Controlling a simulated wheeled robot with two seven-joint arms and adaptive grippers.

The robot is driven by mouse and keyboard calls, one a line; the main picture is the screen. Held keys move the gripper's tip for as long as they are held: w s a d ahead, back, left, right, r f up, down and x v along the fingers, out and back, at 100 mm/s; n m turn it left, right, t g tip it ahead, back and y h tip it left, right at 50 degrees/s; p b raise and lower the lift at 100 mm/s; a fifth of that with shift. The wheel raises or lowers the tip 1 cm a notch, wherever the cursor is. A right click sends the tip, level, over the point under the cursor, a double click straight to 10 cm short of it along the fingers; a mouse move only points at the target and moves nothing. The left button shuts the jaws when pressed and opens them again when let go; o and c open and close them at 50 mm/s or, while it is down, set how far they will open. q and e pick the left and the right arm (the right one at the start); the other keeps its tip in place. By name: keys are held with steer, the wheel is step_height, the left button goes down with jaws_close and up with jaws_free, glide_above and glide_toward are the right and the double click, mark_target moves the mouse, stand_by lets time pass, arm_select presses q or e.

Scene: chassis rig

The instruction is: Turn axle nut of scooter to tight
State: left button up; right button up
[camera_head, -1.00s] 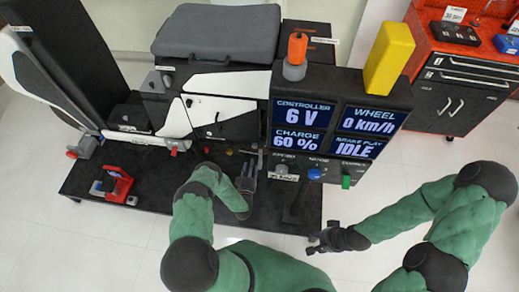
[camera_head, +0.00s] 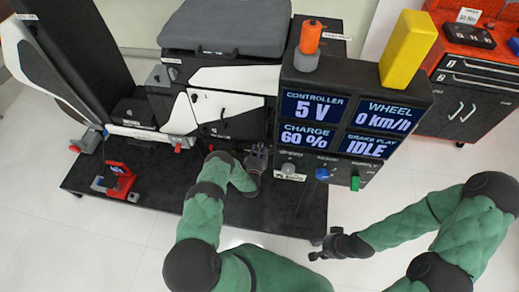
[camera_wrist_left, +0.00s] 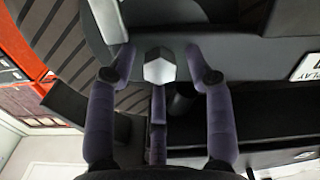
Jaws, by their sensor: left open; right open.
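The scooter (camera_head: 228,78), with white and black panels, stands on the dark platform. In the left wrist view a silver hexagonal nut (camera_wrist_left: 159,67) sits on a dark part in front of a ribbed, tyre-like surface (camera_wrist_left: 70,40). My left gripper (camera_head: 257,155) is low at the scooter's side, left of the display console. Its open fingers (camera_wrist_left: 160,54) are either side of the nut, with visible gaps. The nut cannot be made out in the head view. My right gripper (camera_head: 326,249) is open and empty, over the floor near the platform's front right corner.
The display console (camera_head: 352,82), carrying an orange-topped piece and a yellow block (camera_head: 408,48), overhangs just right of my left gripper. A red device (camera_head: 120,180) lies on the platform (camera_head: 150,215) at left. A red tool cabinet (camera_head: 470,85) stands at back right.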

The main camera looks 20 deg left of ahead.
arm_select(q)
steer(key=shift+c, duration=0.2)
jaws_close()
steer(key=shift+m, duration=0.3)
steer(key=m, duration=0.9)
steer(key=shift+m, duration=0.3)
stand_by(0.3)
